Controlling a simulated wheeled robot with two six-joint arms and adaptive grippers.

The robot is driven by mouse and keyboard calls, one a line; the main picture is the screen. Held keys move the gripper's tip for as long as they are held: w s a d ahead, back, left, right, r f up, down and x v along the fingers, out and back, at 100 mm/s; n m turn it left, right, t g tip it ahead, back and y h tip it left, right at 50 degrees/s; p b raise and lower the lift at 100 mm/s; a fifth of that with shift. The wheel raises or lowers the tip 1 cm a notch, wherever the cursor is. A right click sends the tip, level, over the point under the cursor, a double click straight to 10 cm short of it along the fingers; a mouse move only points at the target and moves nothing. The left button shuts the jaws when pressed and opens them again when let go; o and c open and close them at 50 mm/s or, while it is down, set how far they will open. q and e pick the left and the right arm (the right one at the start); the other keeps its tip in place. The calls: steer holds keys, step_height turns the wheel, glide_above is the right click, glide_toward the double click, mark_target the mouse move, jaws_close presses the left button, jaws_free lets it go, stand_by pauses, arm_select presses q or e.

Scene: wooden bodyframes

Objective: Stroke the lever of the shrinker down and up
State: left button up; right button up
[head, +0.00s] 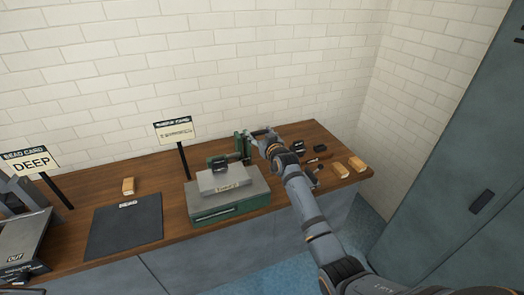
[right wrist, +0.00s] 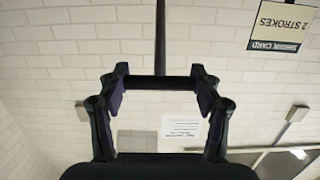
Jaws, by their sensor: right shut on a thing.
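The green shrinker (head: 243,148) stands upright at the back of the wooden bench, behind a grey block on a green base. My right gripper (head: 262,136) is at the top of the shrinker, reaching in from the right. In the right wrist view, my right gripper (right wrist: 160,84) has its fingers at both ends of a dark crossbar, the lever's grip (right wrist: 160,83). The lever's dark rod (right wrist: 161,40) runs from the crossbar to the top edge of that view. In the head view my arm and gripper partly hide the lever. My left gripper is not in view.
The green base (head: 230,207) carries the grey block (head: 222,180). A shrink card (head: 175,129), reading 2 strokes in the wrist view, stands behind. A black mat (head: 125,225) and wooden block (head: 128,186) lie left; small blocks (head: 357,164) lie right. A brick wall is behind.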

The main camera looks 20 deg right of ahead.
steer(key=w+r, duration=0.3)
steer(key=r, duration=0.1)
steer(key=shift+w+r, duration=0.35)
steer(key=shift+r, duration=0.05)
steer(key=shift+w+r+b, duration=0.3)
steer(key=shift+w+r, duration=0.1)
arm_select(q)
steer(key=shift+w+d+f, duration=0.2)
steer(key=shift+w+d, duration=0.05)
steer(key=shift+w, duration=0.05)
arm_select(e)
steer(key=shift+r, duration=0.3)
steer(key=shift+c, duration=0.2)
steer(key=o, duration=1.7)
steer(key=shift+w+a+f, duration=0.1)
steer(key=shift+f, duration=0.2)
